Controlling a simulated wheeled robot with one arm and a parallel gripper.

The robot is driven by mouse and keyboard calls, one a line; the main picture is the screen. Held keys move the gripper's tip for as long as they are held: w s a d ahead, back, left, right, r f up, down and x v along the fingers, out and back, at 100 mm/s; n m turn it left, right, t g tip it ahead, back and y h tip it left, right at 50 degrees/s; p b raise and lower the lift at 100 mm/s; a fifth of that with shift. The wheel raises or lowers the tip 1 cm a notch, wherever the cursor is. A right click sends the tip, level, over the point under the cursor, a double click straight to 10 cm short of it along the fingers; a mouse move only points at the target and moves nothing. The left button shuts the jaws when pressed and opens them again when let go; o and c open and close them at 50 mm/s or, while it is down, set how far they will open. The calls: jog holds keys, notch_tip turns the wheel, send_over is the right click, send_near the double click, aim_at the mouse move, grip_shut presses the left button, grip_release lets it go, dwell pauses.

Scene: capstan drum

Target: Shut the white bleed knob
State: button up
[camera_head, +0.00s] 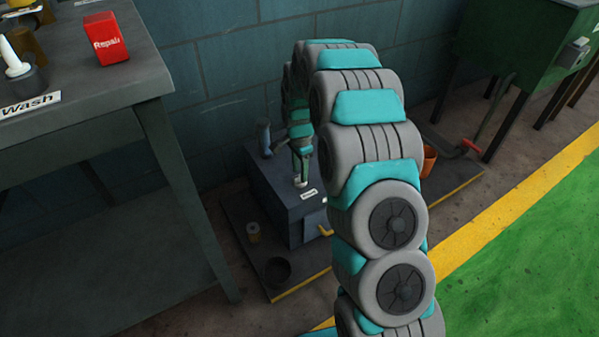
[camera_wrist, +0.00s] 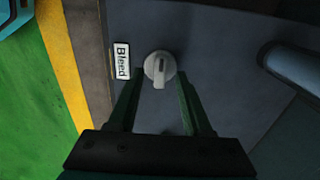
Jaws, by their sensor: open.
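The white bleed knob (camera_wrist: 160,66) is on the top of the dark grey box (camera_wrist: 225,75), beside the label reading "Bleed" (camera_wrist: 122,60). It is round with a raised grip bar that runs nearly up and down in the wrist view. My gripper (camera_wrist: 159,80) is open and points down at the knob, with one finger on each side of it. I cannot tell whether the fingers touch it. In the head view my gripper (camera_head: 301,165) is over the box top, and the knob shows only as a small pale spot (camera_head: 300,184).
A blue-grey cylinder (camera_wrist: 295,68) rises from the box near the gripper. A yellow handle (camera_head: 325,230) sticks out from the box front. The box stands on a low yellow-edged platform with a dark cup (camera_head: 277,271) and an orange bucket (camera_head: 428,159). A workbench (camera_head: 95,85) stands left.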

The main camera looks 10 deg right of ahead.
jog(key=shift+f, duration=0.65)
jog(key=shift+c, duration=0.3)
grip_shut()
